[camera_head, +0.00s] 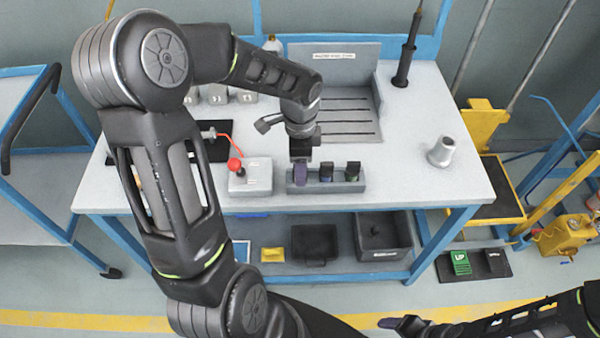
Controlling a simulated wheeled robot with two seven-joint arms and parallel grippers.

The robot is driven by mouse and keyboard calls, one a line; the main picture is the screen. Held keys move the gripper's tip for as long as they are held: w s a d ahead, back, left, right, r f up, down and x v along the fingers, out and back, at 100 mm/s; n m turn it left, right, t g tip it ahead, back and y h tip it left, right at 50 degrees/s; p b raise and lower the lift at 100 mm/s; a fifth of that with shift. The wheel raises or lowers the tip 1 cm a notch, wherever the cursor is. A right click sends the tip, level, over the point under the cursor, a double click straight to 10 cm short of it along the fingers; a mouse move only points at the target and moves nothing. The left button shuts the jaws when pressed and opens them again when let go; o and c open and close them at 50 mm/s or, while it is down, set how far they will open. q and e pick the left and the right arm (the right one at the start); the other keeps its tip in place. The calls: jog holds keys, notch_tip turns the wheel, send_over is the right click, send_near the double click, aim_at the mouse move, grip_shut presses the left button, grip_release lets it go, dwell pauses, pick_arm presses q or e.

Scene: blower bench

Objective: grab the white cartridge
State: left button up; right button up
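I cannot pick out a white cartridge for certain. A grey rack (325,187) on the bench holds a purple cartridge (300,176) at its left, a dark one with a blue band (326,172) in the middle and a dark one with a green band (352,172) at its right. My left gripper (301,158) points down right above the purple cartridge and hides its top. I cannot tell whether its fingers are open or touch it. My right gripper (392,323) is low at the bottom edge, away from the bench; its finger state is unclear.
A box with a red knob (249,178) stands left of the rack. A grey tray (345,115) lies behind it, and a grey cone (441,152) stands at the right. Several grey blocks (216,95) sit at the back left. The white bench top (410,185) is clear right of the rack.

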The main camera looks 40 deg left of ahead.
pick_arm(q)
grip_shut()
dwell(0.7)
